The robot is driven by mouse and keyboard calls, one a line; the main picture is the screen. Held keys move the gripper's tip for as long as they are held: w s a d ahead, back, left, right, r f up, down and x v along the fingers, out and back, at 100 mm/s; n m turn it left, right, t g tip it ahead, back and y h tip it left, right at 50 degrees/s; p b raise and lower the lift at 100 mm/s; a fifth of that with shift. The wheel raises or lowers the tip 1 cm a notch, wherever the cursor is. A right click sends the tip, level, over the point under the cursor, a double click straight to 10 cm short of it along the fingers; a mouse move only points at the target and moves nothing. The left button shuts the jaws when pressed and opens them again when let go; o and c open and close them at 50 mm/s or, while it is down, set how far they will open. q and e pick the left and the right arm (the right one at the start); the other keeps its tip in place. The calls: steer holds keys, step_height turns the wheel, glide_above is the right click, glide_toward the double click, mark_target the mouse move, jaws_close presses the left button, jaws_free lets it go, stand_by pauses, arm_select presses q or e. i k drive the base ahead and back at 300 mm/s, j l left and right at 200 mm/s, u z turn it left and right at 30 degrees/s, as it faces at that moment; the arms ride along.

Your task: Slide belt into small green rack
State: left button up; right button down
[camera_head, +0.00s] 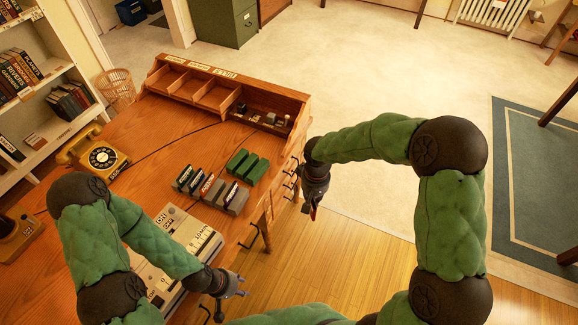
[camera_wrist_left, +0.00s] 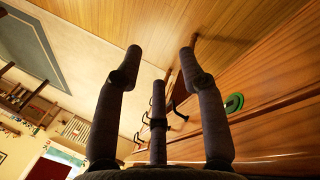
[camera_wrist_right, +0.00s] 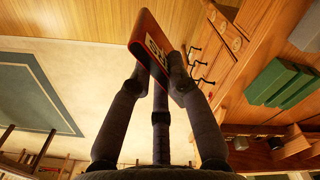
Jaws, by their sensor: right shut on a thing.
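A flat red cartridge (camera_wrist_right: 148,38) with a pale label, which I take to be the belt, is held in my right gripper (camera_wrist_right: 158,75); the label is not clearly readable. In the head view my right gripper (camera_head: 315,188) hangs just off the desk's right edge, and the cartridge (camera_head: 313,212) shows as a small dark red sliver below it. The small green rack (camera_head: 246,166) stands on the desk, left of that gripper, and also shows in the right wrist view (camera_wrist_right: 280,82). My left gripper (camera_head: 236,287) is open and empty (camera_wrist_left: 160,65), beyond the desk's front edge.
Grey racks (camera_head: 212,190) holding several cartridges stand in front of the green rack. A wooden organizer (camera_head: 228,92) lines the desk's back. A yellow telephone (camera_head: 98,155) and a control panel (camera_head: 185,240) are on the desk (camera_head: 140,185). Drawer handles stick out from its side.

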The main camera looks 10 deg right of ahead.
mark_target(254, 172)
steer(key=i+l+u, duration=0.2)
steer(key=l+u, duration=0.15)
steer(key=i+l+u, duration=0.1)
steer(key=l+u, duration=0.2)
steer(key=i+l+u, duration=0.1)
steer(key=l+u, duration=0.55)
steer(key=l, duration=0.25)
steer(key=i+l+u, duration=0.15)
steer(key=l+u, duration=0.2)
